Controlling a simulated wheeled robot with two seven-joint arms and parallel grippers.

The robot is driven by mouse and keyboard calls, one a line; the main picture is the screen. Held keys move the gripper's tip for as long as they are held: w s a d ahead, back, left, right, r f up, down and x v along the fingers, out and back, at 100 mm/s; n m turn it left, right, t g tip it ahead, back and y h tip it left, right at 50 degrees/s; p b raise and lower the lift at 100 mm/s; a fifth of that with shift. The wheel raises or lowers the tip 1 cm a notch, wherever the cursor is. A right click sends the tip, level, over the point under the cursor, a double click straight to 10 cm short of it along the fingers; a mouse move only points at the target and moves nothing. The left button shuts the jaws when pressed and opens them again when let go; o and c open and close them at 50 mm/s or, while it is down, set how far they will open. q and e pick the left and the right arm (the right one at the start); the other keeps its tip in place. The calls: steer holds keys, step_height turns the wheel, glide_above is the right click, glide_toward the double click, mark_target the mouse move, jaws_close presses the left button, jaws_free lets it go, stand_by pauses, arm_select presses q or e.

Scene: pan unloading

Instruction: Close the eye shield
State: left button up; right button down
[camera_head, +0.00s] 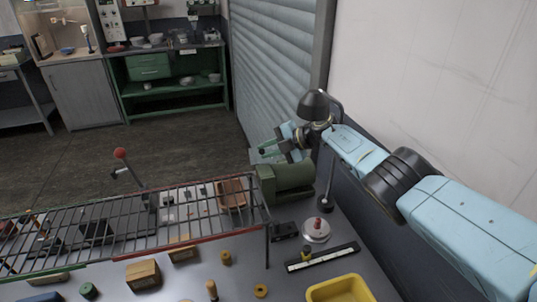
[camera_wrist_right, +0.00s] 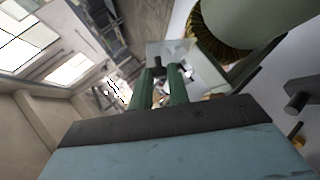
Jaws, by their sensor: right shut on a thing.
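The eye shield (camera_head: 257,156) is a small pale, see-through plate above the green bench grinder (camera_head: 288,183) in the head view. My right gripper (camera_head: 265,150) reaches in from the right over the grinder. In the right wrist view its two green fingers (camera_wrist_right: 160,72) are shut on a small dark part at the edge of the eye shield (camera_wrist_right: 188,52). The shield stands tilted, beside the grinder's bristly wheel (camera_wrist_right: 218,38). How the shield joins the grinder is hidden. My left gripper is in neither view.
A yellow bin (camera_head: 340,289) and a black bar (camera_head: 322,257) lie at the front right. A red-knobbed lever (camera_head: 120,153) stands behind the rack.

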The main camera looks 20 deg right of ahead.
stand_by(0.3)
steer(key=c, duration=1.3)
jaws_free()
steer(key=shift+c, duration=0.2)
steer(key=shift+s+d+r+p, duration=0.15)
steer(key=shift+d+r+p, duration=0.15)
steer(key=shift+p, duration=0.2)
steer(key=p+v, duration=0.4)
steer(key=v, duration=0.8)
steer(key=shift+s+d, duration=0.15)
steer(key=shift+d, duration=0.05)
steer(key=shift+a, duration=0.1)
